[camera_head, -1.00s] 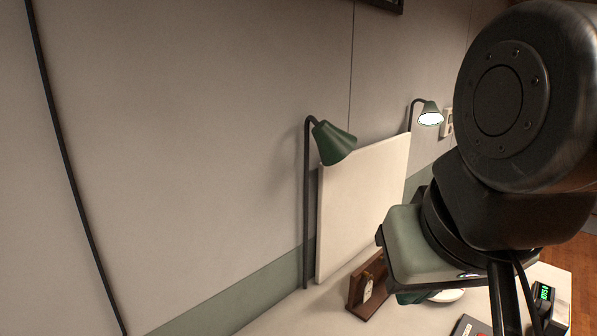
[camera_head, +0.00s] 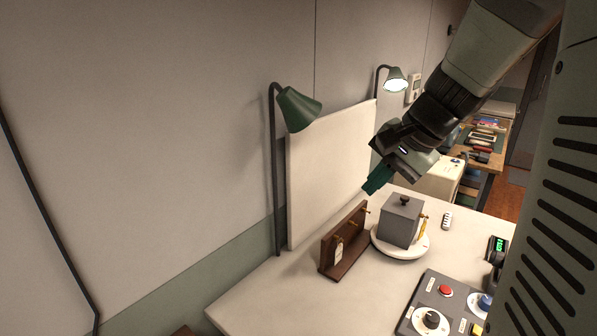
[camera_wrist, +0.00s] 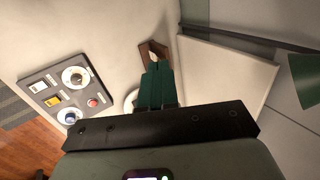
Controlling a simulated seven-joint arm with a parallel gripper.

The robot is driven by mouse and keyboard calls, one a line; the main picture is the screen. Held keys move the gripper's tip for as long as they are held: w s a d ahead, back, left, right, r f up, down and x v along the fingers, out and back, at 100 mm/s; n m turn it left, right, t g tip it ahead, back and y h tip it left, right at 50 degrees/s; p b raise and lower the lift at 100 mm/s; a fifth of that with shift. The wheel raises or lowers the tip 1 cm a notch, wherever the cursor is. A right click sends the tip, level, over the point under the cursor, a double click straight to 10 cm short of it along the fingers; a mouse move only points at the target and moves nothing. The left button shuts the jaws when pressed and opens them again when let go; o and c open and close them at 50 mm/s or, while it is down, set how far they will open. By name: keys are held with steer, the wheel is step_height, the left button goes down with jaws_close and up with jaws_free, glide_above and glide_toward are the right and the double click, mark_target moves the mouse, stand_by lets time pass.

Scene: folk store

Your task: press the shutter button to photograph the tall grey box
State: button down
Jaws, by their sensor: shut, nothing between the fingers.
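A grey box (camera_head: 399,224) with a dark knob on top and a yellow tag at its right side stands on a round white turntable (camera_head: 385,252). I cannot tell which button is the shutter. In the wrist view the panel (camera_wrist: 28,76) is at left, with the red button (camera_wrist: 92,103). My gripper (camera_head: 370,190), with green fingers, is shut and empty above and behind the box, apart from everything. In the wrist view my gripper's fingers (camera_wrist: 157,75) hide the box.
A white backdrop board (camera_head: 330,170) stands behind, with a green lamp (camera_head: 298,108) and a lit lamp (camera_head: 396,80) beside it. A brown wooden rack (camera_head: 343,245) with a tag stands left of the turntable. A device with a green display (camera_head: 497,246) is at right.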

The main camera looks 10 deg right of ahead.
steer(key=w+d+f+m+t, duration=0.1)
steer(key=w+d+f+m, duration=0.35)
steer(key=d+f, duration=0.45)
steer(key=m+t, duration=0.3)
steer(key=m, duration=0.5)
glide_above(448, 291)
step_height(448, 291, down, 17)
steer(key=shift+s+f, duration=0.1)
steer(key=shift+f, duration=4.3)
steer(key=shift+f, duration=0.2)
steer(key=shift+f, duration=0.25)
